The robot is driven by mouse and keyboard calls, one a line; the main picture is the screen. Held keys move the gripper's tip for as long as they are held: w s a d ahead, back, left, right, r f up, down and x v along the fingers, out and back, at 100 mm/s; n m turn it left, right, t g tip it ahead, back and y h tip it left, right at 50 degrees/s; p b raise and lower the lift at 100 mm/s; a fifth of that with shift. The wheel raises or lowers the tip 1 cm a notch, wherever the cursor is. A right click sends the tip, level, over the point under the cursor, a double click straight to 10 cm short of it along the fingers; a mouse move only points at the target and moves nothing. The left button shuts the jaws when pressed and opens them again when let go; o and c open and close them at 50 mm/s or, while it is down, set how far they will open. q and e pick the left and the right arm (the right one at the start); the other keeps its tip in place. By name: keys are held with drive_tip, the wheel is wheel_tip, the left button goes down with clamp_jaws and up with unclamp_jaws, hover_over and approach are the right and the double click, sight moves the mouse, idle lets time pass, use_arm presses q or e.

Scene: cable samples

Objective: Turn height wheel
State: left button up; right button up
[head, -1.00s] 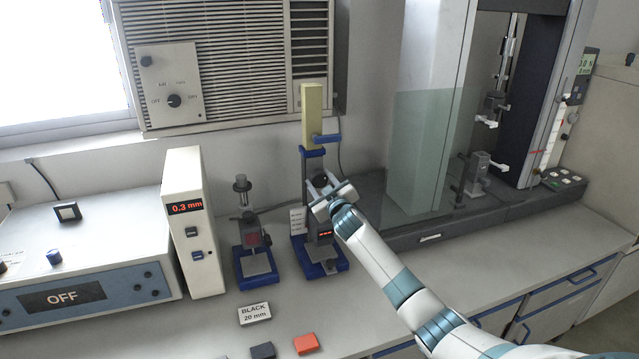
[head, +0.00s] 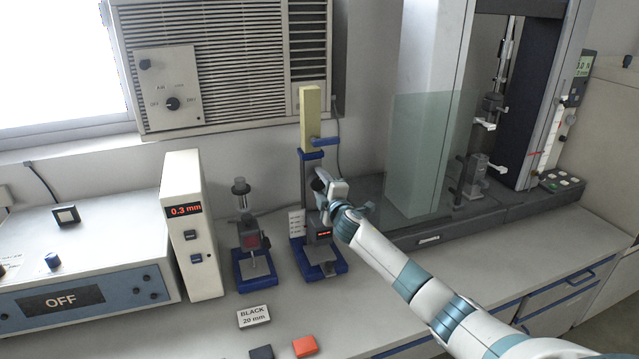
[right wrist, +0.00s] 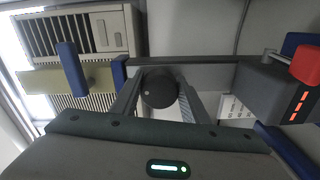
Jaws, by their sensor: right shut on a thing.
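The height wheel (right wrist: 160,90) is a dark round knob in the middle of the right wrist view. It belongs to the tall test stand, which has a blue base (head: 300,262), a dark column and a yellow block (head: 311,112) on top. My right gripper (head: 319,183) is at the column, above the stand's red-lit display unit. Its two fingers (right wrist: 160,95) are on either side of the wheel and shut on it. In the head view the gripper hides most of the wheel. My left gripper is not in view.
A smaller blue-based stand (head: 253,265) and a white gauge reading 0.3 mm (head: 195,230) stand to the left. A label card (head: 254,316), an orange block (head: 305,346) and a dark block (head: 261,352) lie in front. A clear shield (head: 432,150) stands to the right.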

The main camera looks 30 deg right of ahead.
drive_tip(key=shift+n, duration=0.9)
drive_tip(key=o, duration=1.1)
drive_tip(key=shift+c, duration=0.2)
drive_tip(key=shift+s, duration=0.1)
drive_tip(key=b+v, duration=0.4)
drive_tip(key=v, duration=1.3)
drive_tip(key=shift+a, duration=0.2)
